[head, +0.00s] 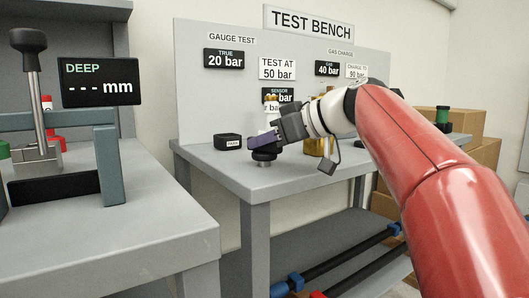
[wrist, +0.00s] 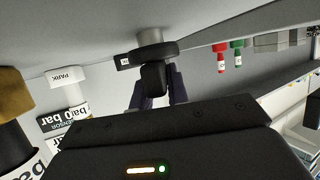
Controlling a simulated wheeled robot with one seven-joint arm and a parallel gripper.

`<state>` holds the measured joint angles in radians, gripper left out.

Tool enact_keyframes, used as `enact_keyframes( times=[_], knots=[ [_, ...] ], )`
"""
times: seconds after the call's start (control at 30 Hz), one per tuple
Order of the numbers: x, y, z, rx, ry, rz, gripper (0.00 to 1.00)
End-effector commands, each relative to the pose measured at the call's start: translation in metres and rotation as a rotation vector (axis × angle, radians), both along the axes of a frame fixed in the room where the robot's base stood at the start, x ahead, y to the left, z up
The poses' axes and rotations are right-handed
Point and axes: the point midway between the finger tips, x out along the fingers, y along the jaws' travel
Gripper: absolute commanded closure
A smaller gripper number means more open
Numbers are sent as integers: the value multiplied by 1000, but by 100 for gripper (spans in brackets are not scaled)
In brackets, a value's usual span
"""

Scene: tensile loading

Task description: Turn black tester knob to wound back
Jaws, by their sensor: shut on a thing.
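The black tester knob (wrist: 153,78) shows in the wrist view between my fingers, below a wider black disc and a grey stem. My gripper (wrist: 158,92) is shut on the knob, one dark finger on each side. In the head view, my gripper (head: 265,142) reaches down at the front left corner of the test bench table. The black round base (head: 263,162) of the tester shows just under the fingers. The fingers hide most of the knob there, and its turn angle cannot be read.
A small black PARK block (head: 228,142) sits left of my gripper on the test bench table (head: 215,165). A press with a DEEP display (head: 98,82) stands on the nearer left table. Boxes (head: 484,150) are at the right.

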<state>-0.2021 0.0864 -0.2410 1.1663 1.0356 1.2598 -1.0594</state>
Motion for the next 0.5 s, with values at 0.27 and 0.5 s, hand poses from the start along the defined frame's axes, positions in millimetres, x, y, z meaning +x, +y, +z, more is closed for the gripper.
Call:
enact_keyframes(
  times=[0.27, 0.5],
  knots=[
    [-2, 1, -1, 0, -2, -222, 100],
    [-1, 1, 0, -2, 0, -363, 100]
  ],
)
